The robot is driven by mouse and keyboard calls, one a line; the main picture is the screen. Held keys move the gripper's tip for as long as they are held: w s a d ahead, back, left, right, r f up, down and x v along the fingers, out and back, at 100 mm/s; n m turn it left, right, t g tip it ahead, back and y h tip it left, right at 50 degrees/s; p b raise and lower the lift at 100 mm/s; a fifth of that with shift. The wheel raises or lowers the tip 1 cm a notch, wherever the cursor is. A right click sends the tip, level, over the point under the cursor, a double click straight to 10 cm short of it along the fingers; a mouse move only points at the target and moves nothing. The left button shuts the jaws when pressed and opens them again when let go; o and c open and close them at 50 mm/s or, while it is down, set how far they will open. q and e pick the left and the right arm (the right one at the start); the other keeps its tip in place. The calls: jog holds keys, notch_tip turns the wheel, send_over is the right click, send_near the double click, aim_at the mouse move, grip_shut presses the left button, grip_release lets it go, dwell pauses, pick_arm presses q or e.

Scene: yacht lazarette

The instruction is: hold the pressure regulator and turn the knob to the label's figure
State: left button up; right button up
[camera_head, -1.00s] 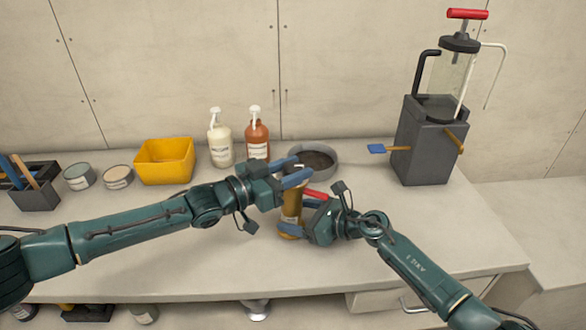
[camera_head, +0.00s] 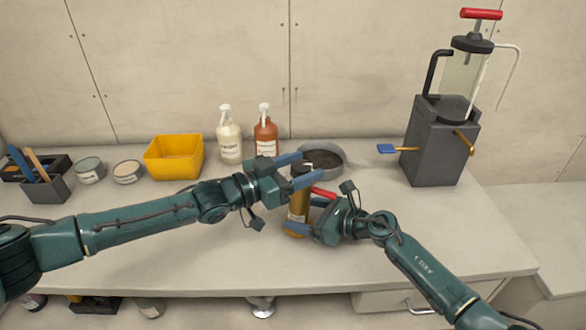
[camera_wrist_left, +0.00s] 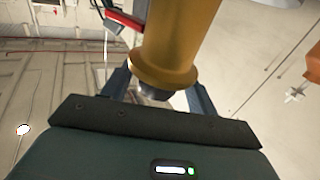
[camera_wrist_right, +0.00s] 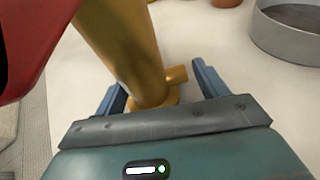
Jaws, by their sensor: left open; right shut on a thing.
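The pressure regulator (camera_head: 297,214) is an upright brass cylinder above the front of the worktop. My right gripper (camera_head: 308,217) is shut on its lower body; the right wrist view shows the brass body (camera_wrist_right: 128,45) with a short side stub between the fingers. My left gripper (camera_head: 311,167) is open around the regulator's top end. In the left wrist view a brass flange (camera_wrist_left: 163,75) and a small dark end piece, perhaps the knob, lie between the spread fingers. A red part (camera_head: 323,193) sticks out beside the regulator. I cannot read any label figure.
Behind the grippers stand a round grey dish (camera_head: 333,153), a white pump bottle (camera_head: 229,142) and an orange one (camera_head: 265,137). A yellow bin (camera_head: 174,158), tins and a tool holder (camera_head: 45,187) are left. A grey pump stand (camera_head: 437,155) is right. The front worktop is clear.

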pick_arm(q)
jog(key=v, duration=1.2)
pick_arm(e)
jog(key=shift+d+f, duration=0.1)
jog(key=o, duration=1.3)
jog(key=shift+c, duration=0.2)
